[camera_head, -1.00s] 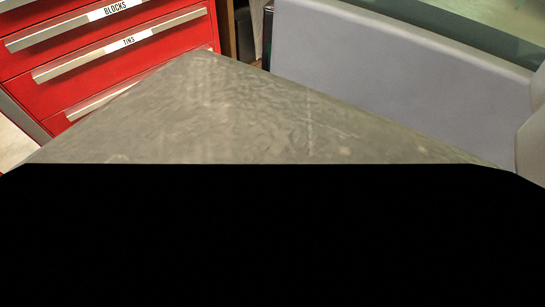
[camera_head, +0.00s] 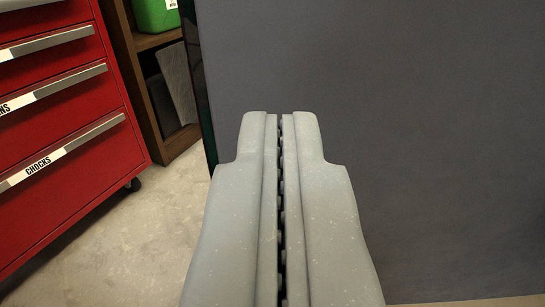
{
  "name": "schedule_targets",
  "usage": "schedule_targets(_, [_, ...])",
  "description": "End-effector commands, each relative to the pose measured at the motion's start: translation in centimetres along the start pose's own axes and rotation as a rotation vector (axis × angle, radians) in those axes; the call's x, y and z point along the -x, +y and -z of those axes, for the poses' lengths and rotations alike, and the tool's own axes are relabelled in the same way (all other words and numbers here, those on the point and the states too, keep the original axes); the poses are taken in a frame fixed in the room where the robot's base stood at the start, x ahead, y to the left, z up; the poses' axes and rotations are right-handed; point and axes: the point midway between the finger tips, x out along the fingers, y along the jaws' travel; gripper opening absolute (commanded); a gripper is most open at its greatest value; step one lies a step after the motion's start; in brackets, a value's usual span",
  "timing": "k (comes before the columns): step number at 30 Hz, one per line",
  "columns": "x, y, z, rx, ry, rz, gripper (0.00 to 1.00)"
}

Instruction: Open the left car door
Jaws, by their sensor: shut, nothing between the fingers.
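A large, plain dark grey panel (camera_head: 440,140) fills the right and middle of the view. It looks like the car's side or door, but I cannot tell which part. Its left edge is a thin dark upright strip (camera_head: 195,75). No handle or gap shows on the panel. My gripper (camera_head: 280,120) is in the lower middle, pointing up the picture at the panel near its left edge. Its two pale grey fingers are shut together and hold nothing. I cannot tell whether the fingertips touch the panel. The fingers hide the part behind them.
A red drawer cabinet (camera_head: 80,110) on casters stands at the left, with a drawer labelled CHOCKS (camera_head: 40,165). Behind it is a brown wooden shelf (camera_head: 160,40) with a green bin (camera_head: 152,15). The pale floor (camera_head: 140,240) between cabinet and panel is clear.

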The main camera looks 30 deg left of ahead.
Motion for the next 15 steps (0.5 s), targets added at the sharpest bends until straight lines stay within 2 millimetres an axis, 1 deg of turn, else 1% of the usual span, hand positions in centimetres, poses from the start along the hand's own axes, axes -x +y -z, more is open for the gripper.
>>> schedule_targets(1, [-0.8, -0.1, 0.0, 0.001, 0.006, 0.002, 0.0])
schedule_targets(3, [-1.9, -0.1, -0.1, 0.001, 0.004, 0.002, 0.0])
schedule_targets(15, [-7.3, -0.1, 0.0, 0.0, 0.005, 0.001, 0.0])
